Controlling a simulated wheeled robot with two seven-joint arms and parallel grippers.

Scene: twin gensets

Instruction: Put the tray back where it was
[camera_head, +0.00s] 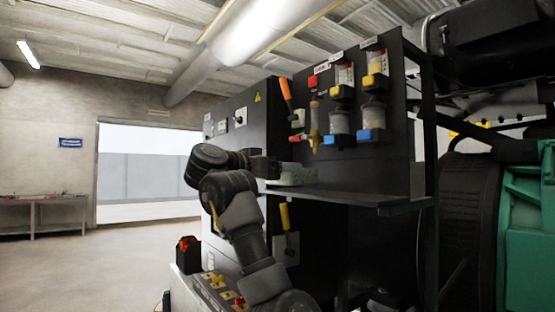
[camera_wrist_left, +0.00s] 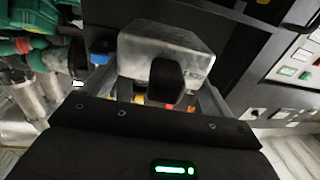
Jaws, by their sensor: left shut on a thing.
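My left gripper (camera_head: 270,168) is shut on the tray (camera_head: 297,175), a small pale grey metal piece just above the left end of the dark shelf (camera_head: 365,198) on the black cabinet. Whether the tray touches the shelf is hard to tell. In the left wrist view the tray (camera_wrist_left: 135,48) shows as a grey metal body beyond the gripper, with a dark rounded part in front of it. Its underside is hidden there. My right gripper is not in view.
Above the shelf the panel (camera_head: 385,90) carries bottles with yellow and blue caps and an orange-handled tool (camera_head: 286,90). A yellow-handled tool (camera_head: 284,216) hangs below. A green machine (camera_head: 525,205) stands at right. The shelf's right part looks clear.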

